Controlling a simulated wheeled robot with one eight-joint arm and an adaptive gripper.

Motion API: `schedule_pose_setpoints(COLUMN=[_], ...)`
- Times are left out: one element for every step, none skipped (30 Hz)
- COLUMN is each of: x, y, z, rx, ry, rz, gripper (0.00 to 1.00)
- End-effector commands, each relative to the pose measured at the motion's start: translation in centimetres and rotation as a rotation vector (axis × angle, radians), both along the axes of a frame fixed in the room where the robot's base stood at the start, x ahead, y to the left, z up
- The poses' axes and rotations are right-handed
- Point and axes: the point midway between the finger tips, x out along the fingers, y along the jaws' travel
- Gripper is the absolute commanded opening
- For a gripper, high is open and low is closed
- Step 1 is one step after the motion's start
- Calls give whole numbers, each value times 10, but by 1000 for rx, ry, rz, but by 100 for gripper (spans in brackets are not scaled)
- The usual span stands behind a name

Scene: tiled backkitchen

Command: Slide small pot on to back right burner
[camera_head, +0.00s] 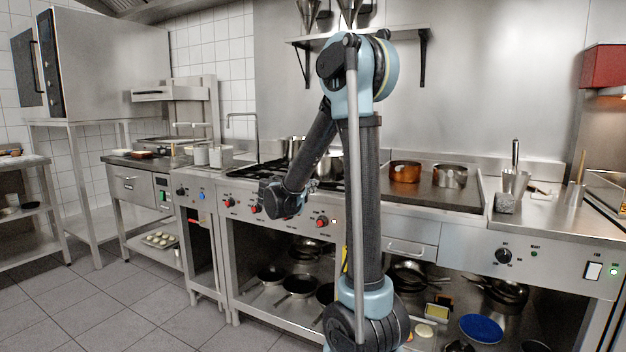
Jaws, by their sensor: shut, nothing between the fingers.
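The gas stove (236,188) is left of centre, with black grates (262,170) on top and red knobs along its front. A steel pot (334,165) stands on the stove's right part, partly hidden behind my arm. Another steel pot (293,146) stands farther back, partly hidden by my forearm. I cannot tell which is the small pot, or exactly which burner each is on. The back right burner is hidden by my arm and the pots. My gripper (271,191) is shut and empty at the stove's front edge, to the left of and apart from the pots.
A copper pot (405,171) and a steel pot (450,176) stand on the dark plate right of my arm. A wall shelf (400,31) hangs above the stove. A tap (242,116) and white containers (216,156) stand left. Pans fill the lower shelf.

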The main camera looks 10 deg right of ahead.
Motion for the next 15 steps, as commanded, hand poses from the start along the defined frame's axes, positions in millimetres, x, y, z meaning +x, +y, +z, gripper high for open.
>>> schedule_pose_setpoints(x=[11,15,21,24,27,30,32,34,36,37,38,39,41,43,46], y=[13,18,26,30,35,39,42,45,47,48,48,47,46,45,43], z=[1,2,3,4,4,5,5,6,6,6,6,6,7,7,7], rx=[-59,-93,-135,-163,-187,-215,-232,-246,-262,-270,-275,-279,-280,-280,-280], ry=[7,11,15,18,21,24,25,27,28,30,30,31,31,31,31], rz=[25,37,49,58,66,73,78,81,85,86,87,88,88,88,88], gripper=[0,0,0,0,0,0,0,0,0,0,0,0,0,0,0])
